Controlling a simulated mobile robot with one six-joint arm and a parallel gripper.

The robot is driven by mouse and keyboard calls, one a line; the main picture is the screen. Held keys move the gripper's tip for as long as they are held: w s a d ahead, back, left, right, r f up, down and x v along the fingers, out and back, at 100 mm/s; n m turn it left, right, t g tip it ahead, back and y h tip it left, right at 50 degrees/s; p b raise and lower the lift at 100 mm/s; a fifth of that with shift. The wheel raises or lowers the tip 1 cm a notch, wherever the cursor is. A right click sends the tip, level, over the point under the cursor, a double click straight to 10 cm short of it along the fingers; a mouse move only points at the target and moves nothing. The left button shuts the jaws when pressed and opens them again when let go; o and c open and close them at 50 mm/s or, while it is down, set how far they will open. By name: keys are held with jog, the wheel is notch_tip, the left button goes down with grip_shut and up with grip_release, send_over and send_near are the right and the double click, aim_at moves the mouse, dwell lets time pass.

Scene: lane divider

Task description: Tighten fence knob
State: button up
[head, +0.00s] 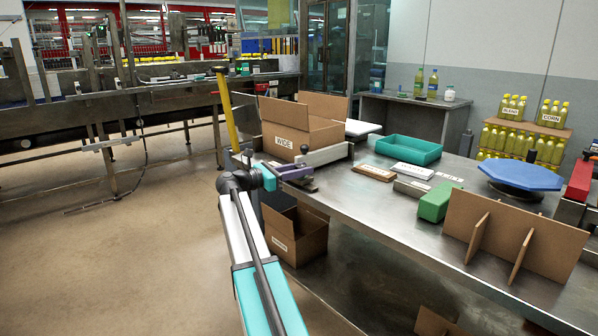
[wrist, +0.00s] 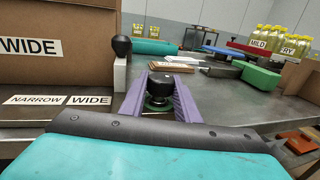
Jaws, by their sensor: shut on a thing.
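The black fence knob (wrist: 160,92) stands upright between my gripper's purple fingers in the wrist view, with a dark green round base under it. My gripper (wrist: 168,76) is shut on this knob, one finger on each side. In the head view my gripper (head: 301,175) is low over the near left corner of the steel table, and the knob is hard to make out there. The pale fence bar (head: 326,154) lies just behind it, with a black ball handle (head: 304,149) at its left end. The ball handle also shows in the wrist view (wrist: 122,45).
An open carton marked WIDE (head: 318,128) stands close behind the fence. A teal tray (head: 408,150), a green block (head: 436,203), a blue octagonal turntable (head: 520,176) and cardboard dividers (head: 541,240) are farther right. Another carton (head: 290,243) sits below the table edge.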

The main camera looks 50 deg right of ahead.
jog(key=shift+s+d+r, duration=0.1)
jog(key=shift+r, duration=0.05)
jog(key=o, duration=1.1)
jog(key=shift+c, duration=0.2)
jog(key=shift+a, duration=0.2)
jog(key=p+v, duration=0.1)
jog(key=v, duration=1.2)
jog(key=shift+w+a, duration=0.2)
